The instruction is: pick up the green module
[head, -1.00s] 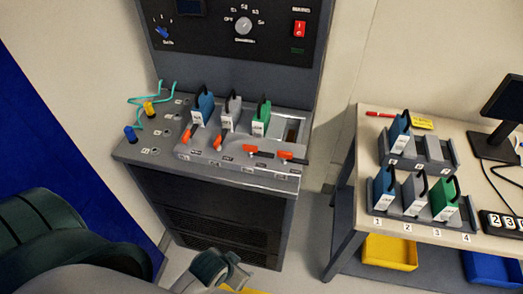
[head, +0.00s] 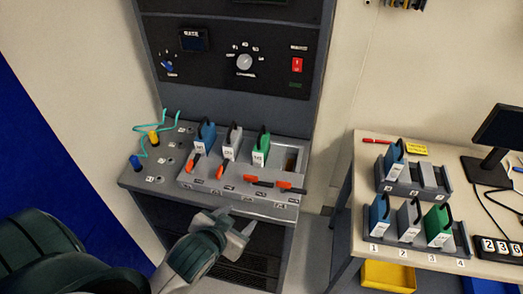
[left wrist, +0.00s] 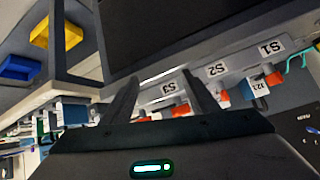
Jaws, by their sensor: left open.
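One green module (head: 261,148) with a black handle stands in the third slot of the console's rack, right of a grey and a blue module. Another green module (head: 438,226) stands in the front holder on the right-hand table. My left gripper (head: 235,226) is open and empty in front of the console's lower edge, below the rack and apart from both green modules. In the left wrist view its two fingers (left wrist: 163,88) point at the console's front edge, with labels S1, S2 and S3 beyond. No green module is clear there. My right gripper is out of view.
Orange levers (head: 262,181) line the rack's front; the two right ones lie sideways. Teal cables with blue and yellow plugs (head: 154,137) are at the console's left. The table (head: 355,220) stands right, beyond a gap, with a monitor (head: 498,140) and a yellow bin (head: 388,275) below.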

